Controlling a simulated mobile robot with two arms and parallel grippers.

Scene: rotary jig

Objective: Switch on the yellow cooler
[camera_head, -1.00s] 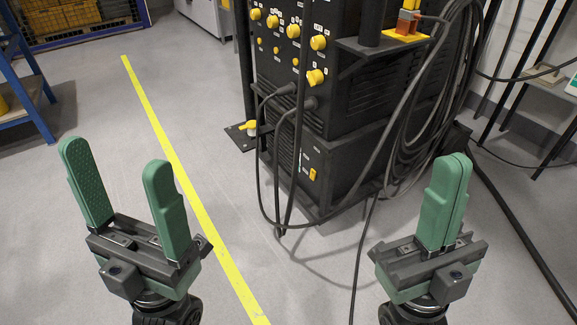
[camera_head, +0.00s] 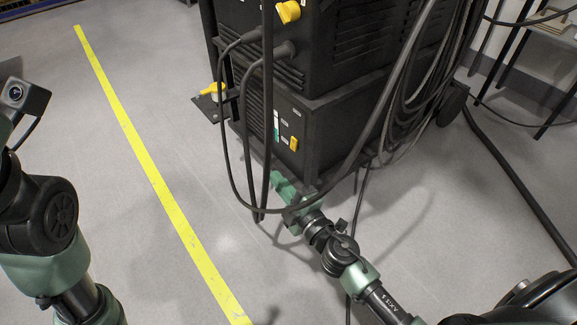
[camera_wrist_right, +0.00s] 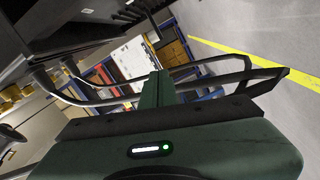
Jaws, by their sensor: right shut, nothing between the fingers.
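The yellow cooler switch (camera_head: 294,143) is a small upright yellow rocker on the front of the lower black unit (camera_head: 325,130), seen in the head view. Whether it is on or off is too small to tell. My right gripper (camera_head: 279,178) is shut and empty, low in front of that unit, below and slightly left of the switch. Dark cables pass close to it. In the right wrist view its green fingers (camera_wrist_right: 156,88) are together, with black cables behind them; the switch is not seen there. My left arm shows at the left edge, but its fingers are out of view.
Black cables (camera_head: 246,150) hang in loops before the unit's front. More cables (camera_head: 405,90) are coiled on its right side. A yellow knob (camera_head: 288,12) sits higher up. A yellow floor line (camera_head: 150,170) runs across clear grey floor to the left.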

